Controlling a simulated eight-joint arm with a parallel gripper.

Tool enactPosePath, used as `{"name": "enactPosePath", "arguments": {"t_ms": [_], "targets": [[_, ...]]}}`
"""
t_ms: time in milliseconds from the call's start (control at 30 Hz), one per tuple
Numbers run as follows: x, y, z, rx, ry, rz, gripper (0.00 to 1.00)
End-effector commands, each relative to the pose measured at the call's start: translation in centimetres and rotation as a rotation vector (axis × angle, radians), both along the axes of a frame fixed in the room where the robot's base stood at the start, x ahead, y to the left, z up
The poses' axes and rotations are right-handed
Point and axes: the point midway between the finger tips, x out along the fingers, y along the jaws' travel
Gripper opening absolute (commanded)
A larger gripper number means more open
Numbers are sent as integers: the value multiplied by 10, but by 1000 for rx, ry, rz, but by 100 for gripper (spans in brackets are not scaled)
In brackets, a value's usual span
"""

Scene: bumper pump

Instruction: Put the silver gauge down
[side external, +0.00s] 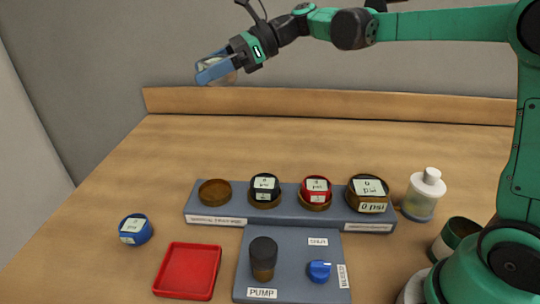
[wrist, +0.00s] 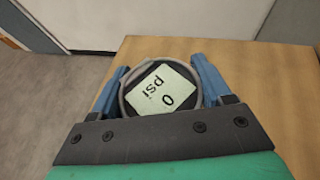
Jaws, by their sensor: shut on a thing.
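My gripper (side external: 214,72) is raised high above the back left of the table in the side external view. Its blue fingers are shut on the silver gauge (wrist: 160,88). In the wrist view the gauge has a grey round rim and a pale face reading "0 psi", and it sits between both fingers. In the side external view the gauge is mostly hidden by the fingers. The gauge is well clear of the table and touches nothing but my gripper.
A grey rack (side external: 230,213) has an empty round socket (side external: 214,192) at left, then black (side external: 265,189), red (side external: 316,191) and larger dark (side external: 368,193) gauges. A blue gauge (side external: 136,230), red tray (side external: 188,270), pump panel (side external: 292,240) and white-capped bottle (side external: 424,195) stand around it. The table's back left is clear.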

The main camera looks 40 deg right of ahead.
Motion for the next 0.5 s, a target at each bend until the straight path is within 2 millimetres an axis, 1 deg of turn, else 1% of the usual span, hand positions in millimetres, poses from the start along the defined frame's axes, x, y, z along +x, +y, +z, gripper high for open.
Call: {"name": "enactPosePath", "arguments": {"t_ms": [100, 300, 400, 500], "targets": [[-9, -20, 5, 0, 0, -212, 10], [-27, -57, 7, 1, -1, -542, 10], [-37, -71, 7, 1, -1, -661, 10], [-44, -82, 7, 1, -1, -743, 10]]}}
